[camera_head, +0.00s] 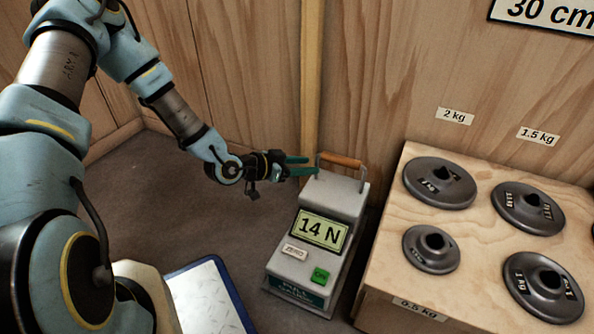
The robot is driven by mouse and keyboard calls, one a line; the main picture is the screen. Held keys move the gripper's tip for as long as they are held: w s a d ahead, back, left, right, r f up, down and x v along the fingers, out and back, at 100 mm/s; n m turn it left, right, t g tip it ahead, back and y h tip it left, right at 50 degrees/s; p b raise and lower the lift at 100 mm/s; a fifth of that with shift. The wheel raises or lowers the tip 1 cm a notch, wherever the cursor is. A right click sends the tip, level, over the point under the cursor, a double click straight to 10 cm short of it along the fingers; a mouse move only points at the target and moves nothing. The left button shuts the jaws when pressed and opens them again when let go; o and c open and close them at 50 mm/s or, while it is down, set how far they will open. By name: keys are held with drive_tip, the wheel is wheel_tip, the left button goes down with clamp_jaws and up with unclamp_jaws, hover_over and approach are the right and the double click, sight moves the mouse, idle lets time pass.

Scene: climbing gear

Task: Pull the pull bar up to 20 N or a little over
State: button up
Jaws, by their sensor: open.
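The pull gauge (322,245) is a pale grey box standing on the dark floor. Its screen (321,229) reads 14 N. Below the screen are a ZERO button (295,252) and a green ON button (320,276). The pull bar (341,160) is an orange-brown handle on metal posts at the top of the gauge. My gripper (303,165) is open, with its green fingers pointing right toward the left end of the bar. The bar's middle and right are clear of the fingers. I cannot tell whether a finger touches its left end.
A wooden stand (386,284) at the right holds several dark weight discs, close beside the gauge. A wooden wall with weight labels (455,116) rises behind. A white and blue plate (207,300) lies at the lower left. The floor (235,222) left of the gauge is clear.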

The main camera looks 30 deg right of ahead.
sight(319, 153)
drive_tip(key=b+x, duration=0.3)
drive_tip(key=x, duration=0.4)
drive_tip(key=shift+d+f, duration=0.2)
clamp_jaws()
idle(1.1)
drive_tip(key=shift+r+p, duration=1.85)
drive_tip(key=shift+r, duration=0.45)
idle(1.0)
drive_tip(key=shift+f, duration=0.15)
idle(0.3)
drive_tip(key=shift+f+b, duration=1.3)
drive_tip(key=shift+f, duration=0.65)
unclamp_jaws()
drive_tip(key=shift+f, duration=0.1)
